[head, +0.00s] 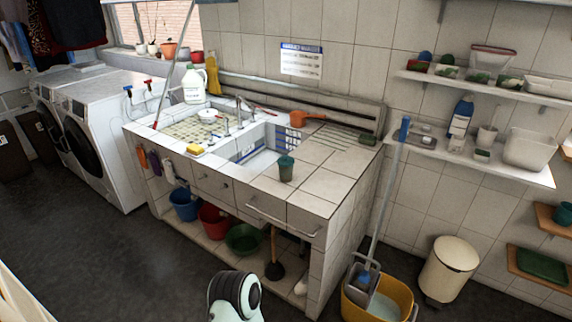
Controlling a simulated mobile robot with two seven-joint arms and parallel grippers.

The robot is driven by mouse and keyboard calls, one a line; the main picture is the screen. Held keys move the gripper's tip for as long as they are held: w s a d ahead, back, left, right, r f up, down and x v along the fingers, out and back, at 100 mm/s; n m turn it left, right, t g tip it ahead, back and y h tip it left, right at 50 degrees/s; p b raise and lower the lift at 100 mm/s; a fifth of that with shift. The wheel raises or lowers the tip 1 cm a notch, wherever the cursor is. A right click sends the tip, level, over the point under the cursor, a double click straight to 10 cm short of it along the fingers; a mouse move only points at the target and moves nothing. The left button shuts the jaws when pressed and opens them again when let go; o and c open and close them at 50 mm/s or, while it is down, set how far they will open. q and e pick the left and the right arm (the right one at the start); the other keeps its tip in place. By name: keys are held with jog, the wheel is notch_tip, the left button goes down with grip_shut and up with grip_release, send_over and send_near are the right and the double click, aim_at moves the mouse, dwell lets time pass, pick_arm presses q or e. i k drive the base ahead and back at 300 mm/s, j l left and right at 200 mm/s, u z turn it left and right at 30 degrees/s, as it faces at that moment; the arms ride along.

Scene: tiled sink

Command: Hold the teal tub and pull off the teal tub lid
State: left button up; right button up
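A small teal tub (286,170) stands upright on the tiled counter, near the front edge and just right of the sink basin. Its upper band looks a lighter teal than its darker body. At this size I cannot tell the lid apart from the tub's rim. Nothing touches the tub. Neither of my grippers is in view. Only a rounded white and black part, apparently of my own body, shows at the bottom middle, well below the counter.
The tiled counter (325,184) is clear right of the tub. A yellow sponge (195,149) lies by the sink's left front. An orange dipper (304,118) lies behind. A yellow mop bucket (389,301) and a cream bin (447,268) stand on the floor at right.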

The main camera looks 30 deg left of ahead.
aim_at(285, 161)
jog(key=i+j, duration=0.15)
jog(key=j, duration=0.25)
jog(key=i+j, duration=0.1)
jog(key=j, duration=0.35)
jog(key=i+j, duration=0.15)
jog(key=j, duration=0.25)
jog(key=i+j, duration=0.1)
jog(key=j, duration=0.3)
